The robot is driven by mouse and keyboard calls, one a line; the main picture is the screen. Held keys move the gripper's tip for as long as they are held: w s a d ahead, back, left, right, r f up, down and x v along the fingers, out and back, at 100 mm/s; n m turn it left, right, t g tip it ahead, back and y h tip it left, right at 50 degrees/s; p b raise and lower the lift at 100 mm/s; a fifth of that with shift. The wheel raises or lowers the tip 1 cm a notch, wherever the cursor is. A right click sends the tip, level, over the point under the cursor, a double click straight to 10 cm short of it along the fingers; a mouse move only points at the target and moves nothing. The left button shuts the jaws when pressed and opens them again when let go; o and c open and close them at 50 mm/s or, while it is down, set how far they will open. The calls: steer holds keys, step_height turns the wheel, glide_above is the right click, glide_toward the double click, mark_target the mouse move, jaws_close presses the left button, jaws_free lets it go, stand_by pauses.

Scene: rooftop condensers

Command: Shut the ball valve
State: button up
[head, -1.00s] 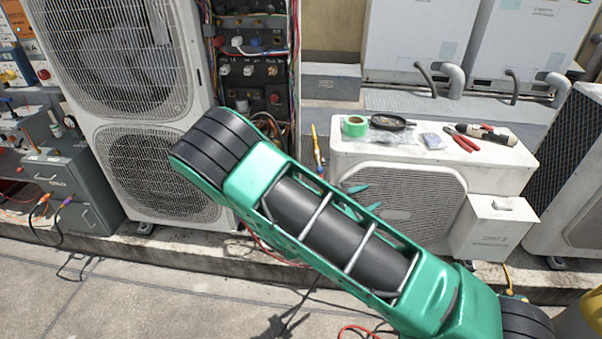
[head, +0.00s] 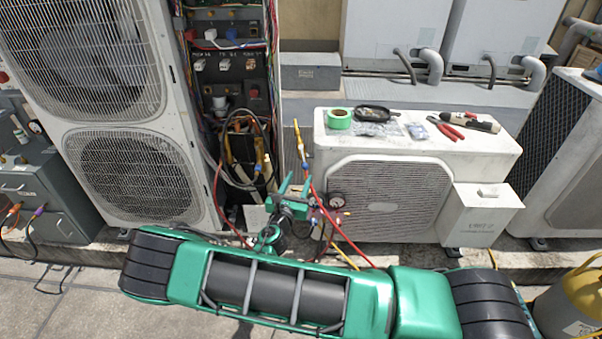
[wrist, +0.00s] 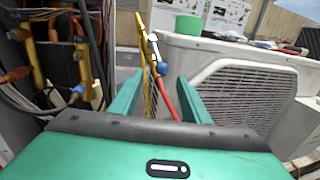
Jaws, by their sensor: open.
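A slim yellow fitting (head: 299,140) stands upright between the open cabinet and the low condenser. In the wrist view its yellow body (wrist: 143,42) rises beyond my fingers, with a small blue knob (wrist: 162,68) and a pale lever-like part beside it. This looks like the ball valve, but its lever angle is too small to read surely. My gripper (head: 294,186) is open, just below and in front of the fitting. In the wrist view my two green fingers (wrist: 160,98) are spread with nothing clamped; yellow and red hoses run in the gap beyond them.
Gauges (head: 336,201) and hoses hang right of my gripper. The low condenser (head: 390,200) stands right, with green tape (head: 339,118) and pliers (head: 452,130) on top. The open wiring cabinet (head: 232,80) and tall condenser (head: 125,165) stand left.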

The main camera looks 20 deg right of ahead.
mark_target(304, 169)
steer(key=shift+x, duration=2.55)
steer(key=shift+s+d, duration=0.1)
steer(key=shift+d, duration=0.05)
jaws_close()
